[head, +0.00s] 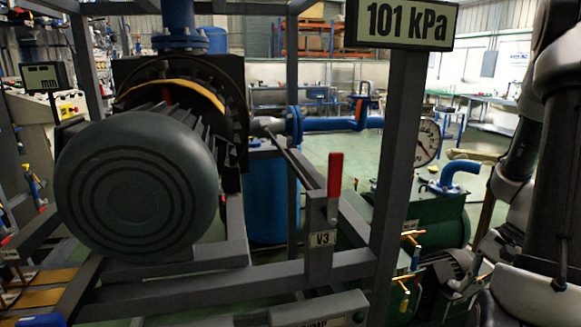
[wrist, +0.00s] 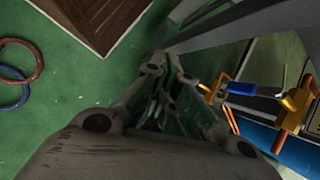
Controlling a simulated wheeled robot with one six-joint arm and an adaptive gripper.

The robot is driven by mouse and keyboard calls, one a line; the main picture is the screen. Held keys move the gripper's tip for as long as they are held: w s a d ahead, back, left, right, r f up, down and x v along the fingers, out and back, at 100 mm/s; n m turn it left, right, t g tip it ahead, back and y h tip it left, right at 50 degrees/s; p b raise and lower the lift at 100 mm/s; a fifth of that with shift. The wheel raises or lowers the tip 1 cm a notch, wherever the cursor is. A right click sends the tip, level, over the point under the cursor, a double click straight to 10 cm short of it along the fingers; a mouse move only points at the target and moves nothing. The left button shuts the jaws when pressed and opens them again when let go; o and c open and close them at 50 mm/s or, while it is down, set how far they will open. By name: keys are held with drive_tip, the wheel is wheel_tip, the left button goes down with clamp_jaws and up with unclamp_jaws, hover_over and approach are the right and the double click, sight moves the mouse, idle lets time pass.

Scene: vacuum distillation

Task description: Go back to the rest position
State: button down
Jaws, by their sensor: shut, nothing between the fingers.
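My gripper (wrist: 170,70) shows in the wrist view, pointing away from the camera. Its fingers are together with nothing between them. Green floor (wrist: 85,110) shows to its left, and a grey frame beam (wrist: 230,28) crosses beyond the fingertips. In the head view, the dark and grey links of my arm stand at the right edge. I cannot make out the gripper there.
A large motor (head: 135,185) sits on a grey frame at left. A red-handled lever (head: 335,175) marked V3 stands upright by the post. A 101 kPa display (head: 405,22) tops the post. Brass-coloured valves (wrist: 298,105) are right of my gripper. Two hose rings (wrist: 22,60) lie on the floor.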

drive_tip(key=s+a+r+n+t+h, duration=0.1)
drive_tip(key=s+a+r+n+h, duration=0.1)
drive_tip(key=r, duration=0.5)
drive_tip(key=s+a+r+n+t+h, duration=0.2)
drive_tip(key=a+r+n, duration=0.2)
drive_tip(key=r+n, duration=0.2)
drive_tip(key=s+a+r+n+t+h, duration=0.1)
drive_tip(key=a+r+n, duration=0.3)
drive_tip(key=r, duration=0.6)
drive_tip(key=shift+s+r+n+t+h, duration=0.2)
drive_tip(key=shift+s+n+t+h, duration=0.15)
drive_tip(key=shift+h, duration=0.25)
drive_tip(key=shift+a, duration=0.1)
